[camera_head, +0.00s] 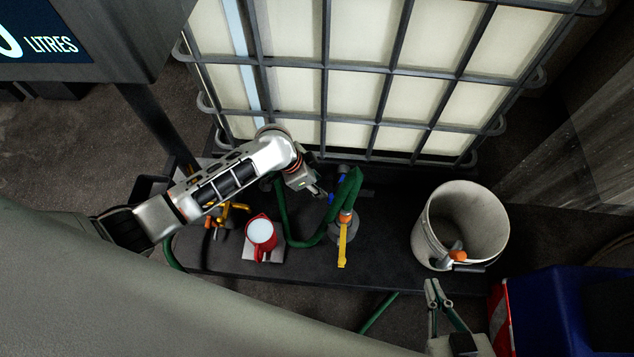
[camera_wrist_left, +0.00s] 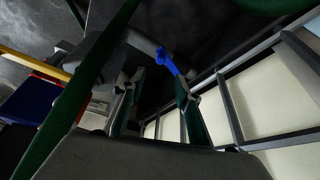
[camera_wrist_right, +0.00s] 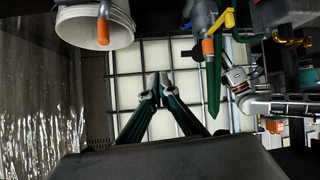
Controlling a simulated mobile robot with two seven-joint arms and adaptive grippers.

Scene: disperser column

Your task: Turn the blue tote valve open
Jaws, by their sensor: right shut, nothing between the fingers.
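The blue tote valve handle (camera_head: 331,198) sits low in front of the white caged tote (camera_head: 359,97), beside a green hose. In the left wrist view the blue handle (camera_wrist_left: 170,62) slants down toward the right fingertip. My left gripper (camera_head: 319,192) is at the handle, with its fingers apart (camera_wrist_left: 157,88). The handle's lower end is close to one fingertip; I cannot tell whether they touch. My right gripper (camera_head: 433,289) is shut and empty, in front of the platform and below the bucket; its fingertips meet in the right wrist view (camera_wrist_right: 160,84).
The green hose (camera_head: 297,243) loops over the dark platform (camera_head: 380,272) close to my left gripper. A blue box (camera_head: 555,310) is at the lower right.

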